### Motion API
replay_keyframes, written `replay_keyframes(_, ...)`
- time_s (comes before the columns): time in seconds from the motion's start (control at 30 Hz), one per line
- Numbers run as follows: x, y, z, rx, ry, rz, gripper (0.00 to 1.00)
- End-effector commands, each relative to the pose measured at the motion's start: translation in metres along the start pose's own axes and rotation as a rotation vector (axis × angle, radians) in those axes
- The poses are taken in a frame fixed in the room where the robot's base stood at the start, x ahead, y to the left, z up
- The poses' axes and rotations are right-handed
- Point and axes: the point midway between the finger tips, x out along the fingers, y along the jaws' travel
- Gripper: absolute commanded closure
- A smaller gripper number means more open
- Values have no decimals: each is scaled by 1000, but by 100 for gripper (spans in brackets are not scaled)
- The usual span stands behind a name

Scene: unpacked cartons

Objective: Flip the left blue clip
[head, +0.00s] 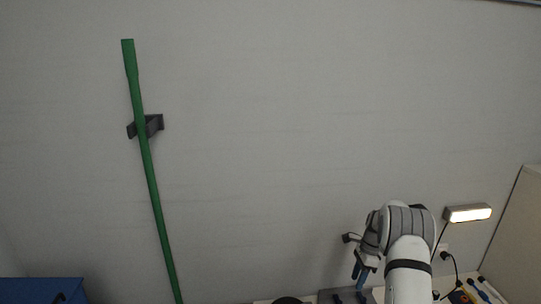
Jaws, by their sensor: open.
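My gripper (359,277) hangs below my wrist at the lower right in the head view. It points down, with blue finger parts, and is open. Under it, a grey tray or case (327,297) is cut by the bottom edge. Small dark blue pieces (337,299) show at that edge, too small and cut off for me to tell whether they are the clips. I cannot make out a left blue clip. I see nothing held between my fingers.
A long green pole (155,200) leans along the pale wall through a dark bracket (154,125). A blue box (40,291) is at the lower left. A lit lamp (468,213) and hand tools (480,289) are right of my arm. The wall between pole and arm is bare.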

Motion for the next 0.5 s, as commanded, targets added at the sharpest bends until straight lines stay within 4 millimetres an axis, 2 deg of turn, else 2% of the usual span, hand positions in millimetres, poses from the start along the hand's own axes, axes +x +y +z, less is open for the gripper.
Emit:
replay_keyframes(0.03,-33,10,14,-44,12,-14,59)
replay_keyframes(0.2,-121,53,60,-240,63,-54,59)
replay_keyframes(0.37,-194,104,102,-434,117,-86,59)
replay_keyframes(0.5,-250,153,136,-605,168,-111,59)
